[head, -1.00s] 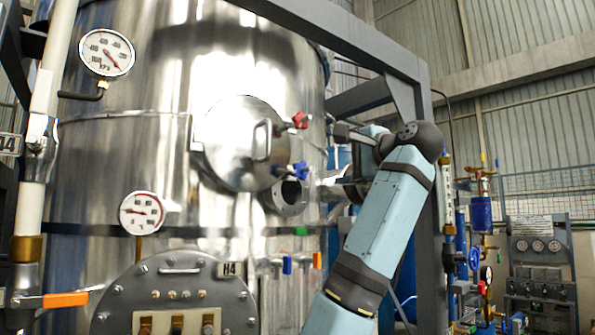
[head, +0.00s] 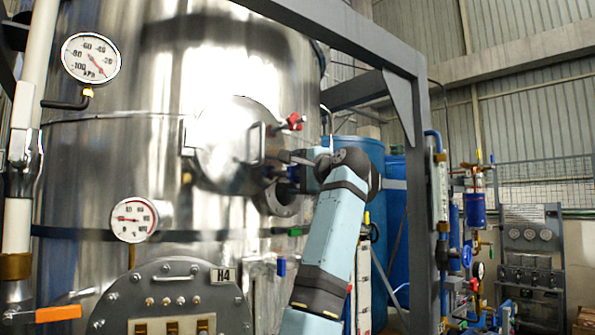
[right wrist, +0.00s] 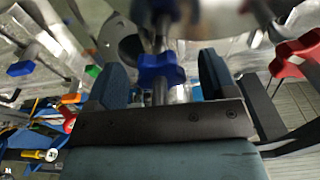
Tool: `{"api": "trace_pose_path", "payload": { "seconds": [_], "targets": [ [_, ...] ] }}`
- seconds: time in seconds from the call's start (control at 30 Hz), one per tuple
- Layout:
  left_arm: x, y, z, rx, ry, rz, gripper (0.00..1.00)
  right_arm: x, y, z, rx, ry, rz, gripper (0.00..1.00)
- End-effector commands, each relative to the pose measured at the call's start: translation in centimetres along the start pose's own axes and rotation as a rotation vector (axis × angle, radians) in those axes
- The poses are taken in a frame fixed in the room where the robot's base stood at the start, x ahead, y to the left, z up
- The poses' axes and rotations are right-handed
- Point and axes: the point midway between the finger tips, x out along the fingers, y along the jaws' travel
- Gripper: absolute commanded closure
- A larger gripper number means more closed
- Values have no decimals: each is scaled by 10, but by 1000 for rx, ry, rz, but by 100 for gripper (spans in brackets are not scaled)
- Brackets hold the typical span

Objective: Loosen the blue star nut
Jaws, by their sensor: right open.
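The blue star nut (right wrist: 160,70) shows in the right wrist view on a metal rod. It sits between the two fingers of my right gripper (right wrist: 163,78), which is open with gaps visible on both sides of the nut. In the head view my right gripper (head: 290,160) is at the lower right edge of the round steel hatch (head: 228,145), and it mostly hides the blue nut there. My left gripper is in neither view.
A red star nut (head: 291,122) is on the hatch's upper right edge, and a handle (head: 257,145) stands out from the hatch. A grey frame post (head: 425,200) stands right of my arm.

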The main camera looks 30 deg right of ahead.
Motion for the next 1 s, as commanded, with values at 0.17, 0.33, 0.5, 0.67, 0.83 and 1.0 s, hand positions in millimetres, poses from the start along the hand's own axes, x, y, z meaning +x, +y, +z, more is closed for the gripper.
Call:
{"api": "trace_pose_path", "payload": {
  "seconds": [0.17,0.33,0.5,0.67,0.83,1.0],
  "targets": [
    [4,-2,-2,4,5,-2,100,0,0,0,0,0,0,22],
    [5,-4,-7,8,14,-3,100,0,0,0,0,0,0,59],
    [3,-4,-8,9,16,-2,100,0,0,0,-1,0,0,71],
    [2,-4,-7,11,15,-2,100,0,1,0,-20,1,1,71],
    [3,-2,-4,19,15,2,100,0,2,-1,-85,1,1,71],
    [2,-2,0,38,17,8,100,0,2,-1,-203,3,1,71]
  ]
}}
